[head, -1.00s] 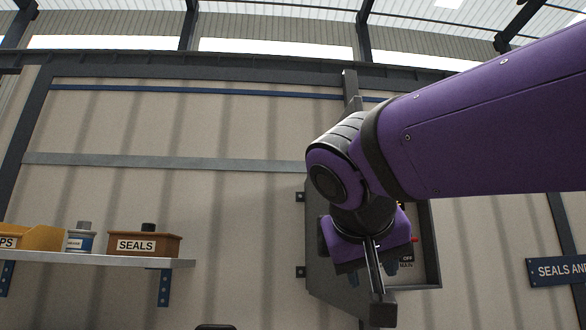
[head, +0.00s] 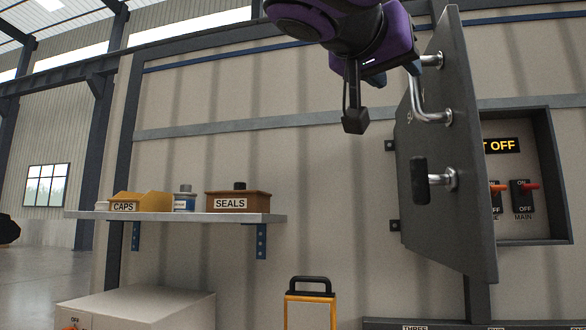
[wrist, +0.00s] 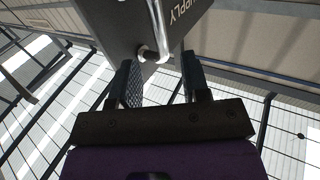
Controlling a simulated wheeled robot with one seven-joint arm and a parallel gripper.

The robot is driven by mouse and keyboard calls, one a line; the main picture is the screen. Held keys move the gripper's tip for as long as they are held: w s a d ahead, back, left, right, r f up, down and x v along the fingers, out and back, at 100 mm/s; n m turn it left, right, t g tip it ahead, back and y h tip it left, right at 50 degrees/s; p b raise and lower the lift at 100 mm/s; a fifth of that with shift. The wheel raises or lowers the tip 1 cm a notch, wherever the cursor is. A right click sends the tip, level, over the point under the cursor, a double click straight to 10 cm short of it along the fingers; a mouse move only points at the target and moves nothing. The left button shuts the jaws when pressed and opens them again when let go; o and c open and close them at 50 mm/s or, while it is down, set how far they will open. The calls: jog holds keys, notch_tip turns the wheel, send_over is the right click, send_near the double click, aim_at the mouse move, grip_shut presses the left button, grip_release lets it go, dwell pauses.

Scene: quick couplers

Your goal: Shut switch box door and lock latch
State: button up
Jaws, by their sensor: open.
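The grey switch box door (head: 468,160) stands open in the head view, swung out to the left of the box (head: 555,180). A bent silver handle (head: 428,114) sits on its upper outer face. A latch with a black grip (head: 420,180) on a silver stem is below it. My gripper (head: 385,95) is open at the upper part of the door, near the handle. In the wrist view its fingers (wrist: 160,76) are apart, with the handle (wrist: 156,28) and door edge just beyond and partly between them. I cannot tell whether they touch.
Inside the box are orange-lever switches (head: 523,186) and a lit "OFF" sign (head: 502,146). A shelf (head: 180,216) with a CAPS bin, a can and a SEALS box is to the left. A yellow-framed case (head: 311,300) and a pale cabinet (head: 140,305) are below.

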aim_at(413, 86)
jog(key=x, duration=0.8)
jog(key=shift+w, duration=0.1)
jog(key=shift+c, duration=0.4)
grip_shut()
